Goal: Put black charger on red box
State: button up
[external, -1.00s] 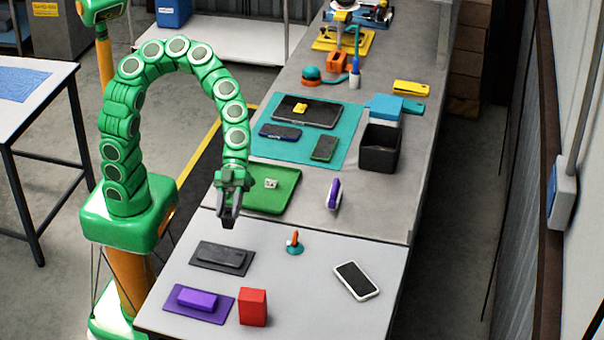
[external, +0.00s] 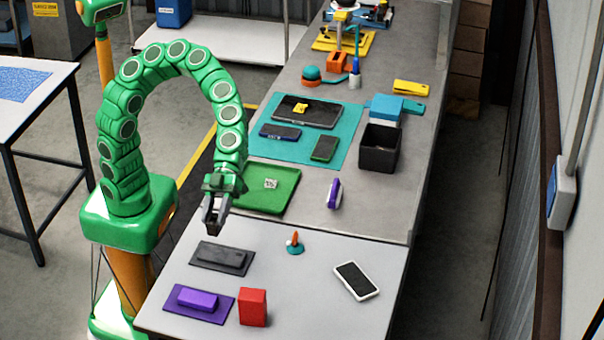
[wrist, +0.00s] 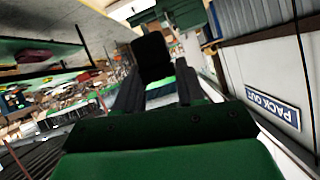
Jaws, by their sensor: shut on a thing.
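My gripper (external: 213,222) hangs from the arched green arm above the left edge of the near table, behind the dark grey mat. In the wrist view, my gripper (wrist: 155,92) is shut on a small black block, the black charger (wrist: 152,56), which sticks out past the fingertips. In the external view the charger is hard to tell from the dark fingers. The red box (external: 253,307) stands upright near the table's front edge, below and right of my gripper and well apart from it. Its top is bare.
A dark block on a dark grey mat (external: 208,264) and a purple block on a purple mat (external: 228,309) lie left of the red box. An orange-and-teal item (external: 294,243) and a white-edged phone (external: 356,281) lie right. The green tray (external: 284,200) is behind.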

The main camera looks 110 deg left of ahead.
jog(key=w+d+f, duration=0.5)
jog(key=w+f, duration=0.3)
jog(key=w, duration=0.2)
jog(key=shift+d, duration=0.35)
jog(key=shift+w+d+f, duration=0.25)
jog(key=shift+w+f, duration=0.3)
jog(key=shift+w+d+f, duration=0.1)
jog(key=shift+f, duration=0.1)
notch_tip(320, 180, down, 3)
jog(key=shift+w+f, duration=0.15)
jog(key=o, duration=1)
jog(key=shift+o, duration=0.2)
